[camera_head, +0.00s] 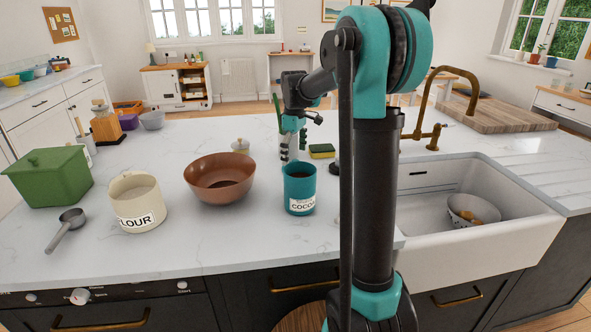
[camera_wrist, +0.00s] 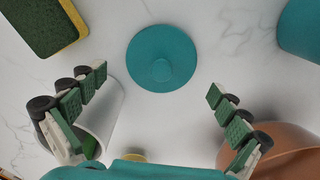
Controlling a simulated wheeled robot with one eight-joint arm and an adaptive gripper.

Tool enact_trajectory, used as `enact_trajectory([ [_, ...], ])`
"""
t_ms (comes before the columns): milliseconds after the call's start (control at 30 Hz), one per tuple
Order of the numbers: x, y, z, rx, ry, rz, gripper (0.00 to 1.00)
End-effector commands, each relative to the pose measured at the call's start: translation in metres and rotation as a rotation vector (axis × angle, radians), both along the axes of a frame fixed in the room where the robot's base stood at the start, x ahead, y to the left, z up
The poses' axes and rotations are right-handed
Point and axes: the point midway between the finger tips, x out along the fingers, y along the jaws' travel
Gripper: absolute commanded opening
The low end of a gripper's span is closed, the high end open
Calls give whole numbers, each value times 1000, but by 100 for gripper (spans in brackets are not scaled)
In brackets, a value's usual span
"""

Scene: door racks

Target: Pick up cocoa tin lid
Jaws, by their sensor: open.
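The cocoa tin lid (camera_wrist: 162,58) is a flat teal disc with a round knob, lying on the white marble counter in the wrist view. I cannot make it out in the head view. My gripper (camera_wrist: 157,82) is open and empty, pointing down. Its fingers stand wide apart, left and right of the lid's near side, above the counter. My gripper also shows behind the tin in the head view (camera_head: 293,143). The teal cocoa tin (camera_head: 300,190) stands open and upright in front of it; part of the tin shows at the wrist view's upper right (camera_wrist: 303,30).
A copper bowl (camera_head: 220,180) is left of the tin, with the flour tin (camera_head: 137,203) further left. A green-yellow sponge (camera_head: 322,151) lies nearby. A white container (camera_wrist: 108,118) stands close by my left finger. The sink (camera_head: 440,240) is at right.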

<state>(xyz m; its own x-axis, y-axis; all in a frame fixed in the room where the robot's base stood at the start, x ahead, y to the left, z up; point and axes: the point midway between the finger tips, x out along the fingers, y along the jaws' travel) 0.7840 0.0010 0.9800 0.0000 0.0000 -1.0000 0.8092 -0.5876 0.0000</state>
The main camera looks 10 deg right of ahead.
Motion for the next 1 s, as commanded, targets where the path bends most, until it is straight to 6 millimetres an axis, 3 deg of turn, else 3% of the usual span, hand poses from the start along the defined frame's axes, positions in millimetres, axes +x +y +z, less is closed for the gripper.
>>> enact_trajectory([
  [200,0,1,-25,0,0,0,100],
  [467,0,1,-28,0,0,0,100],
  [867,0,1,-28,0,0,0,53],
  [1000,-1,1,-28,0,0,0,49],
])
